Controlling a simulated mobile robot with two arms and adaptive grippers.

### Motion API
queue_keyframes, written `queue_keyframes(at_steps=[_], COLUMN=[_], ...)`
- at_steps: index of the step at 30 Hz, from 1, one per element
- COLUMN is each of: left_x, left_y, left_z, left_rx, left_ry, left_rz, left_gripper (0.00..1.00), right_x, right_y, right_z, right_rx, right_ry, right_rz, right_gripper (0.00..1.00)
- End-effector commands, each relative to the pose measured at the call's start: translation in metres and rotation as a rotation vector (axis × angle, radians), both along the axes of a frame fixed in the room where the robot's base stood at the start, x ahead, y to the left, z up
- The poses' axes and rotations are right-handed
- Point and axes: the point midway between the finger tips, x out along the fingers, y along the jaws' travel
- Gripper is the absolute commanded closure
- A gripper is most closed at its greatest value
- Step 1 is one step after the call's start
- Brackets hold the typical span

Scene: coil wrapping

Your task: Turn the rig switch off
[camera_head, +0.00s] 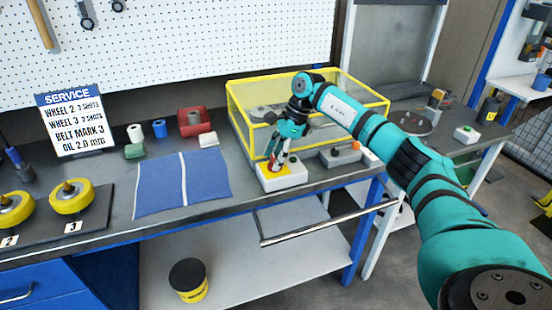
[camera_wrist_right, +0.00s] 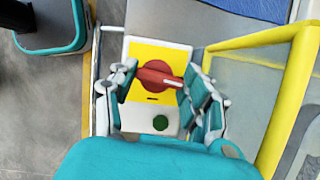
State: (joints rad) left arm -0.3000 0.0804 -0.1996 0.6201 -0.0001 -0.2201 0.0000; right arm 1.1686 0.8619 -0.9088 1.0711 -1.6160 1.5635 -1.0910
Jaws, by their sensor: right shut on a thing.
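The rig switch (camera_head: 292,178) is a white box with a yellow plate at the bench's front edge, before the yellow-framed guard. In the right wrist view, its red rotary knob (camera_wrist_right: 152,79) lies crosswise on the yellow plate (camera_wrist_right: 153,53), with a white mark towards its right end. A round green button (camera_wrist_right: 160,122) sits below the knob. My right gripper (camera_head: 278,157) comes down onto the switch from above. Its fingers are shut on the red knob, one at each end, and partly hide it. My left gripper is not in view.
The yellow-framed clear guard (camera_head: 357,87) stands close behind the switch. A blue mat (camera_head: 157,187) lies left. The service sign (camera_head: 69,124) and yellow wheels (camera_head: 72,197) are farther left.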

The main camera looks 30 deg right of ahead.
Motion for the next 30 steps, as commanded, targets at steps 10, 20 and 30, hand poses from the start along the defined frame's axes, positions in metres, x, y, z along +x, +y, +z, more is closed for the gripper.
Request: queue_keyframes(at_steps=[10,20,30], left_x=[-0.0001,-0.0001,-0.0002], left_y=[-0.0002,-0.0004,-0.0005], left_z=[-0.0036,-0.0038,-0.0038], left_rx=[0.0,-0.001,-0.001], left_ry=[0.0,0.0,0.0], left_rz=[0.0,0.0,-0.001], left_gripper=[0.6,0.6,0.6], right_x=[0.0019,0.0018,0.0016], right_y=[-0.0006,-0.0009,-0.0007], right_z=[0.0021,0.0022,0.0018], right_rx=[-0.001,-0.002,-0.002], right_ry=[-0.007,-0.007,-0.005], right_rz=[0.124,0.142,0.142], right_gripper=[0.83,0.83,0.32])
